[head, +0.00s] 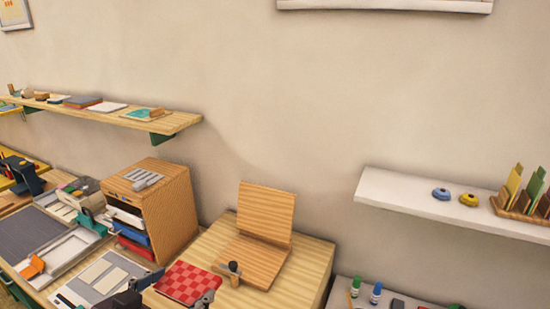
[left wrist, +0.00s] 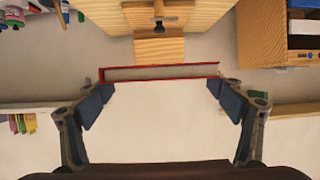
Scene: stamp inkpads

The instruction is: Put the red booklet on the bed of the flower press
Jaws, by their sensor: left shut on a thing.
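The red checkered booklet (head: 188,283) is in my left gripper (head: 168,297), at the bottom of the head view. In the left wrist view the booklet (left wrist: 160,66) shows its pale page edge and red cover edges, spanning between the two fingers of my left gripper (left wrist: 160,95). The wooden flower press (head: 265,212) stands to the right of the booklet with its lid raised. Its bed (head: 262,262) is bare, with a dark knob (head: 233,268) at the front left. The booklet appears beside the bed, apart from it. My right gripper is not in view.
The press stands on a pale wooden block (head: 300,275). A wooden cabinet (head: 172,215) with coloured trays stands close on its left. A white shelf (head: 420,205) juts from the wall at right. A wooden shelf (head: 110,117) holds several pads at upper left.

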